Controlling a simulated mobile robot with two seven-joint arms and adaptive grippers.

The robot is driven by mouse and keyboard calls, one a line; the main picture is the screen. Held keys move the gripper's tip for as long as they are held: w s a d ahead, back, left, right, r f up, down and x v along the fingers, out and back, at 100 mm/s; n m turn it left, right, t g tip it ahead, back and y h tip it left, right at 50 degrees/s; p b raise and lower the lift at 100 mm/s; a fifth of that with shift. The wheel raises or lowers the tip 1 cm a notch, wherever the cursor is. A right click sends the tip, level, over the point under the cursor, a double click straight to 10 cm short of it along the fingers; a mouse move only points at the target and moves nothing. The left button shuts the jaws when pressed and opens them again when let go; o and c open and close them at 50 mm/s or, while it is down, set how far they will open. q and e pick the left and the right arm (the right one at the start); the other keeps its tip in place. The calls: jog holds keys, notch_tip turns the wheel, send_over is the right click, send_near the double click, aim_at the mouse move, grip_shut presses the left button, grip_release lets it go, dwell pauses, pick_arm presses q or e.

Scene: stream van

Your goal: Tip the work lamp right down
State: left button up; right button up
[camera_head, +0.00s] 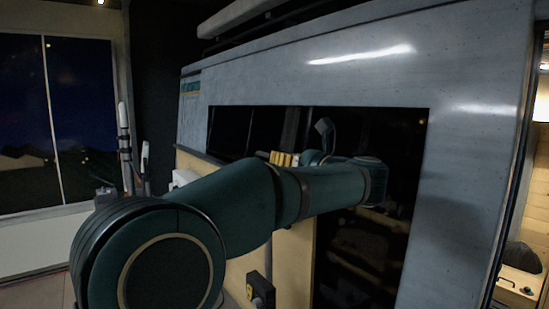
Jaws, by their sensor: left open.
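My left arm (235,205) reaches in from the lower left, across the dark opening in the grey panel. Its wrist (370,182) is at the right end, in front of the opening. The arm and wrist mostly hide my left gripper, so its fingertips cannot be made out clearly. A small dark angular piece (324,128) with a thin curved part stands up just behind the forearm. I cannot tell whether it is the work lamp's head or part of my gripper. No other piece is clearly the lamp. My right gripper is not in view.
The grey panel (470,130) frames the dark opening closely around my arm. Small yellow blocks (284,158) show behind the forearm. A yellow-and-black box (260,288) is below it. A window (85,120) is at left, with upright white-topped rods (124,140) beside it.

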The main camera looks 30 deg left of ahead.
pick_arm(q)
jog(key=shift+x, duration=2.65)
jog(key=shift+c, duration=0.4)
grip_shut()
